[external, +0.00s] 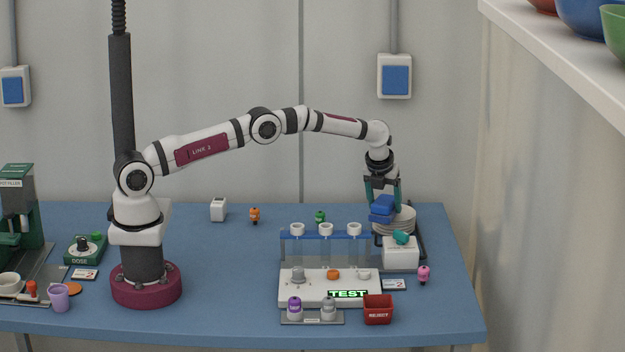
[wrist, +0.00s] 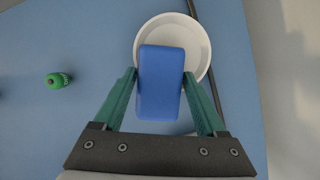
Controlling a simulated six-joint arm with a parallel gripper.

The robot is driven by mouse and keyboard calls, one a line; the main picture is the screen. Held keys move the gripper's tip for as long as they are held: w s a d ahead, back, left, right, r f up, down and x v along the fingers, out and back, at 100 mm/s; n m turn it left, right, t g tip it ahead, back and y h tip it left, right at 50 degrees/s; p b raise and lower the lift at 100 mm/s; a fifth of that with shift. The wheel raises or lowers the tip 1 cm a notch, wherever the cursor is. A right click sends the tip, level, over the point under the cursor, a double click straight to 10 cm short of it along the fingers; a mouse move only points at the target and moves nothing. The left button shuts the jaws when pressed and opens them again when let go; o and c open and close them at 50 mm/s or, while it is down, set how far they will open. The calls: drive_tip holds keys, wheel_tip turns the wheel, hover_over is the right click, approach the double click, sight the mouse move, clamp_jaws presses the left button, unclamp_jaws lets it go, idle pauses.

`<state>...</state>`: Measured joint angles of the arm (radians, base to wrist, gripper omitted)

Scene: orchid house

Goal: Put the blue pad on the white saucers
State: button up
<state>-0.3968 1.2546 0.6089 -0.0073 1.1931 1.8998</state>
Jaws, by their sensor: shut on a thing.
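The blue pad (wrist: 160,82) is between the two green fingers of my gripper (wrist: 160,85), which is shut on it. The white saucers (external: 402,222) are stacked just below and behind the pad. In the wrist view the pad overlaps the white saucer (wrist: 199,48), covering its left and middle part. I cannot tell whether the pad touches the saucers.
A white box with a teal thing (external: 401,238) stands in front of the saucers. A blue-topped rack (external: 326,238) with white cups is to their left. A green bottle (external: 320,216) stands behind the rack; it also shows in the wrist view (wrist: 58,80). A red reject bin (external: 378,311) is at the front.

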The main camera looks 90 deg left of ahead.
drive_tip(key=shift+f, duration=0.1)
drive_tip(key=o, duration=1.3)
drive_tip(key=v, duration=1.3)
drive_tip(key=s+d+r+n, duration=0.6)
drive_tip(key=s+d+r, duration=0.2)
drive_tip(key=s+d, duration=0.25)
drive_tip(key=s+d+f+n, duration=0.1)
drive_tip(key=s+d+n, duration=0.2)
drive_tip(key=s, duration=0.7)
drive_tip(key=s+d+f+n+g+h, duration=0.1)
drive_tip(key=s+d+n, duration=0.3)
drive_tip(key=s, duration=0.6)
drive_tip(key=s+d+f+n+g+h, duration=0.1)
drive_tip(key=s+d+n, duration=0.3)
drive_tip(key=s, duration=0.6)
drive_tip(key=shift+s+d+f, duration=0.35)
drive_tip(key=shift+f, duration=0.45)
